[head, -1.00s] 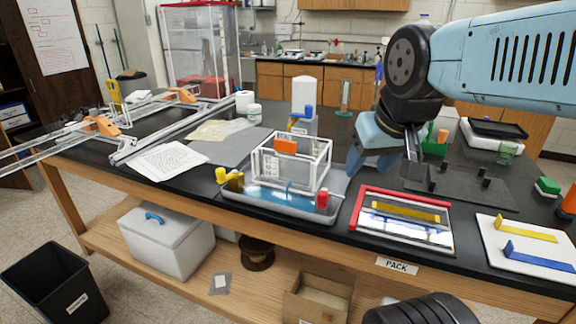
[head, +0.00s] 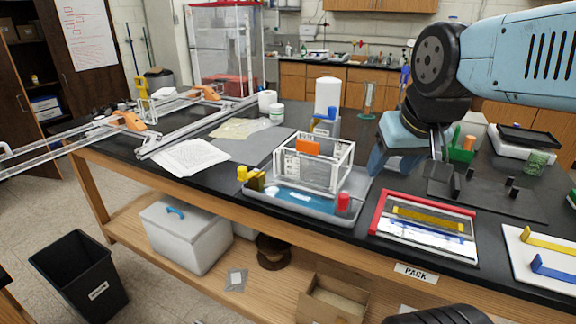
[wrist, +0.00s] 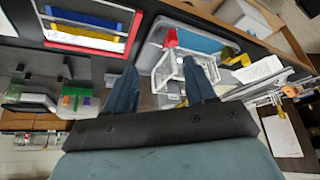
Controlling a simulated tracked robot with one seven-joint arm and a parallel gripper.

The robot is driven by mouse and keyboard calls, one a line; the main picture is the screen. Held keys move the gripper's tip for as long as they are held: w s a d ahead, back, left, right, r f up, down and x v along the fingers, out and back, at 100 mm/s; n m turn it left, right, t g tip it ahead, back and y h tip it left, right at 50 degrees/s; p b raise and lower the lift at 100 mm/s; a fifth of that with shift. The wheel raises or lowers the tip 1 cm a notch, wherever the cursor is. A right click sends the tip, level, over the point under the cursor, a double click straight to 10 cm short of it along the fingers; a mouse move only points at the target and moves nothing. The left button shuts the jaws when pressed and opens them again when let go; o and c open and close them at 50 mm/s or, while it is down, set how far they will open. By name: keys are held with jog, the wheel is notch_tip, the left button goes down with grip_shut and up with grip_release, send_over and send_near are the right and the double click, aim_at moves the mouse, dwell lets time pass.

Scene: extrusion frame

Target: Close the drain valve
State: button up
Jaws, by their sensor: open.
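Which part is the drain valve is not clear from the frames. A yellow and brass-coloured fitting (head: 252,178) sits at the left end of a grey tray (head: 318,213) holding blue liquid. A red piece (head: 343,201) is at the tray's front right corner. A clear frame box (head: 322,177) with an orange block stands in the tray. In the wrist view the red piece (wrist: 171,39) and yellow fitting (wrist: 237,60) lie beyond the fingers. My gripper (wrist: 160,84) is open and empty; in the head view it hangs right of the box, apart from the yellow fitting.
A white bottle with a blue part (head: 327,100) stands behind the box. A red-edged tray (head: 424,225) lies right of the grey tray, near the table's front edge. A dark fixture plate (head: 488,195) is at the right. Papers (head: 190,158) and metal rails lie left.

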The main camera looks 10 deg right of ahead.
jog(key=w+a+r+g, duration=0.1)
jog(key=w+a+r, duration=0.2)
jog(key=w+a, duration=0.35)
jog(key=m+g, duration=0.1)
jog(key=g, duration=0.4)
send_over(242, 167)
notch_tip(242, 167, down, 6)
notch_tip(242, 167, down, 14)
jog(key=shift+s+r, duration=0.15)
jog(key=shift+r, duration=0.1)
grip_shut()
